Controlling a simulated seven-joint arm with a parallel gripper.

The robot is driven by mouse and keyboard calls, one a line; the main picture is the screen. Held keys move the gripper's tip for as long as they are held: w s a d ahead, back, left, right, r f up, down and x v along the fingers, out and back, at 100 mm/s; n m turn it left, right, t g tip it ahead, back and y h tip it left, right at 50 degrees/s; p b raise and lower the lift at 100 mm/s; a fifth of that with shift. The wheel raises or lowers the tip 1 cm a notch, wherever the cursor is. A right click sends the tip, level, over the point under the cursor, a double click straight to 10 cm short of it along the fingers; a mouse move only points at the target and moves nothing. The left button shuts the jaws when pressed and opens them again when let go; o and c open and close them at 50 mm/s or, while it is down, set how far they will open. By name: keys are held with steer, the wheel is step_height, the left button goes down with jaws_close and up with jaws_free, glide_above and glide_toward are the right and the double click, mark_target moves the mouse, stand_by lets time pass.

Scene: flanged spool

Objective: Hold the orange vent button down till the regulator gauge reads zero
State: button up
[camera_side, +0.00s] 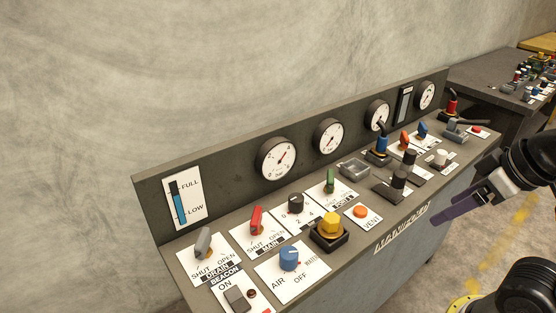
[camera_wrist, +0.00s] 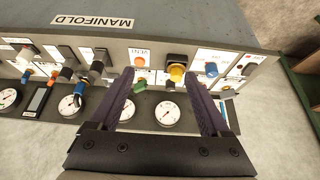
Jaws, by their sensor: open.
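The orange vent button (camera_side: 361,211) sits on a white plate marked VENT near the front edge of the sloping console. It also shows in the wrist view (camera_wrist: 140,62), upside down, between the lines of my two fingers. My gripper (camera_side: 436,218) is at the right in the side view, off the console's front, apart from the button. In the wrist view my purple fingers (camera_wrist: 158,76) are spread with nothing between them. Several round gauges (camera_side: 277,159) are on the back panel; which is the regulator's I cannot read. The leftmost gauge's needle points up and right.
A yellow knob (camera_side: 330,225) on a black block stands just left of the vent button. The MANIFOLD plate (camera_side: 402,227) is on the front face.

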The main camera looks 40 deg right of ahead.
steer(key=c, duration=0.8)
steer(key=shift+m, duration=0.5)
steer(key=shift+c, duration=1.4)
steer(key=shift+r+m, duration=0.3)
steer(key=shift+m, duration=0.4)
jaws_close()
steer(key=w+d+r+m+g, duration=0.2)
steer(key=w+r+m, duration=0.2)
steer(key=w+m, duration=0.85)
steer(key=w+d+f+m+g, duration=0.3)
steer(key=w+d+f, duration=0.1)
steer(key=w+f, duration=0.4)
steer(key=shift+w+f+g, duration=0.3)
steer(key=shift+w+f, duration=0.1)
steer(key=shift+w, duration=0.35)
steer(key=shift+d, duration=0.1)
